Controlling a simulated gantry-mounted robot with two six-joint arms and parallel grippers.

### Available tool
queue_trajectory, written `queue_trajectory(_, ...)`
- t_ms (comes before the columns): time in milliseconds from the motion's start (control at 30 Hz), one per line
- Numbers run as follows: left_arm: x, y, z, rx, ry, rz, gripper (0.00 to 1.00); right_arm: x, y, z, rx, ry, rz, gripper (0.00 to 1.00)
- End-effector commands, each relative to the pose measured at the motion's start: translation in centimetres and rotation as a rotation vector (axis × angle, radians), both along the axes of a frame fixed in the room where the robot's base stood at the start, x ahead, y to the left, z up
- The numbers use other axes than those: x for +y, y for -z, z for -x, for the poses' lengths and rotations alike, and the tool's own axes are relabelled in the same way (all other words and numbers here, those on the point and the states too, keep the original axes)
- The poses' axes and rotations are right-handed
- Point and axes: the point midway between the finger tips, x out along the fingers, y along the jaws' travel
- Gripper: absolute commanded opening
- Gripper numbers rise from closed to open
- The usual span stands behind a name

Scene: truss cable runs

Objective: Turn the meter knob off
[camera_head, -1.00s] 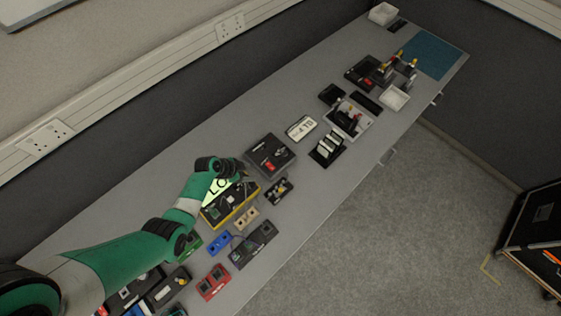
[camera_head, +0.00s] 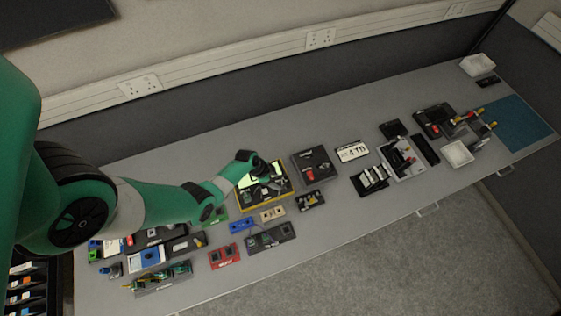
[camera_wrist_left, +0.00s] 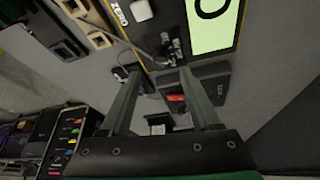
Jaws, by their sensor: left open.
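The meter (camera_head: 283,190) is a black box with a yellow edge and a lit green screen, lying on the bench. In the wrist view its green screen (camera_wrist_left: 210,28) shows part of a dark round character, and a "ZERO" label (camera_wrist_left: 121,13) sits beside a pale button. A small dark and metallic fitting (camera_wrist_left: 171,50) stands on its face; I cannot tell for sure whether it is the knob. My left gripper (camera_wrist_left: 160,76) is open, its fingers apart and nothing seen held between them. In the head view my left wrist covers part of the meter.
A black box with a red part (camera_head: 315,165) lies right of the meter. Red (camera_head: 225,256), blue (camera_head: 240,225) and tan (camera_head: 272,214) blocks lie in front of it. More devices crowd the left end. The bench behind the meter is clear.

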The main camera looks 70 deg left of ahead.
Motion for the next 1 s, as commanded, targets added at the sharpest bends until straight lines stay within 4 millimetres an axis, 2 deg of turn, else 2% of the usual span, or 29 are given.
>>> queue_trajectory(33,-0.1,2.1,-0.5,0.001,0.004,0.001,0.63,0.0,2.0,0.0,0.000,0.000,0.000,0.00)
queue_trajectory(200,-0.3,4.5,-1.7,0.000,0.001,0.001,0.63,0.0,3.8,0.0,0.000,0.000,0.000,0.00)
queue_trajectory(333,-0.4,5.3,-2.1,0.000,0.001,0.001,0.63,0.0,4.2,0.0,-0.001,0.000,0.000,0.00)
queue_trajectory(633,-0.4,5.2,-2.2,0.000,0.000,0.000,0.61,0.0,4.1,0.0,-0.001,0.000,0.000,0.00)
queue_trajectory(900,-0.4,5.2,-2.2,0.000,0.000,0.000,0.13,0.0,4.1,0.0,-0.001,0.000,0.000,0.00)
queue_trajectory(967,-0.4,5.2,-2.2,0.000,0.000,0.000,0.02,0.0,4.1,0.0,-0.001,0.000,0.000,0.00)
queue_trajectory(1000,-0.4,5.2,-2.2,0.000,0.000,0.000,0.00,0.0,4.1,0.0,-0.001,0.000,0.000,0.00)
